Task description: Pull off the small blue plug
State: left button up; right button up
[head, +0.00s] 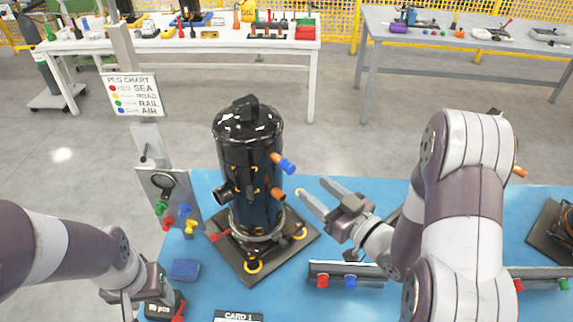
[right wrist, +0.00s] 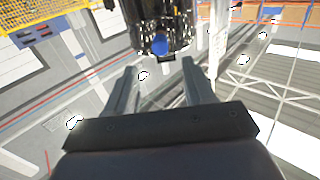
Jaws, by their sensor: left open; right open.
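The black compressor (head: 250,160) stands upright on its dark base plate in the middle of the blue mat. A blue plug (head: 286,164) sits on the end of a stub on its upper right side; it also shows in the right wrist view (right wrist: 159,43), beyond the fingers and roughly between them. My right gripper (head: 312,188) is open and empty, right of the compressor and a little below and right of the plug, not touching it. In the right wrist view my right gripper (right wrist: 157,70) has its fingers apart. My left gripper (head: 138,300) is at the lower left, partly cut off.
An orange-brown plug (head: 277,194) sits lower on the same side. A peg stand (head: 172,205) with coloured pegs and a chart (head: 134,94) is at left. A rack (head: 346,274) with red and blue pegs lies below my right wrist. A blue block (head: 185,269) lies front left.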

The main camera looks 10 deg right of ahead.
aim_at(292, 171)
jog(key=x, duration=0.8)
jog(key=shift+w+a, duration=0.2)
jog(key=shift+w, duration=0.15)
dwell(1.1)
grip_shut()
jog(key=shift+s+d, duration=0.1)
jog(key=shift+s, duration=0.05)
jog(key=shift+b+v, duration=0.4)
jog(key=shift+v, duration=2.45)
